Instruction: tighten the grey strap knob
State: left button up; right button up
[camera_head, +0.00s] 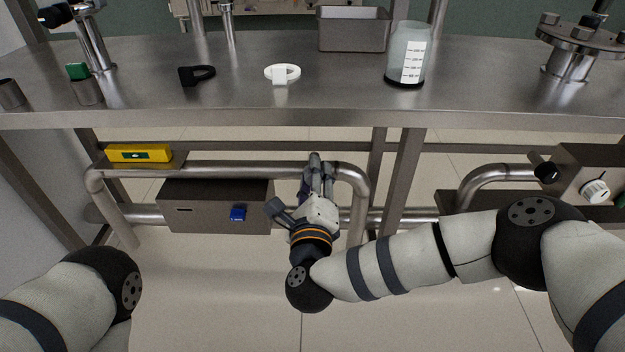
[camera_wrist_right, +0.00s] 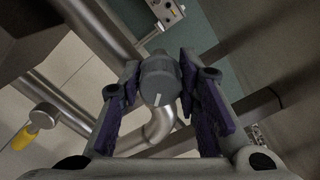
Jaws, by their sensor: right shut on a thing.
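The grey strap knob (camera_wrist_right: 160,78) shows in the right wrist view as a dark grey round cap with a white mark line on its face. It sits between the two purple-padded fingers of my right gripper (camera_wrist_right: 159,88), which is shut on it. In the head view my right gripper (camera_head: 317,180) reaches under the table to the right end of the bent pipe (camera_head: 240,170), and it hides the knob there. My left arm shows at the lower left, with its gripper out of the picture.
A grey box (camera_head: 210,190) with a blue knob (camera_head: 238,213) hangs beside the pipe. A yellow level (camera_head: 139,153) rests at the left.

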jog(key=m+b, duration=0.2)
jog(key=m, duration=0.3)
jog(key=shift+f, duration=0.1)
jog(key=shift+d+m+b, duration=0.1)
jog(key=shift+m+b, duration=0.8)
jog(key=shift+m, duration=0.6)
jog(key=shift+o, duration=0.2)
jog(key=shift+r, duration=0.2)
jog(key=o, duration=1.1)
jog(key=shift+o, duration=0.2)
jog(key=s, duration=1.2)
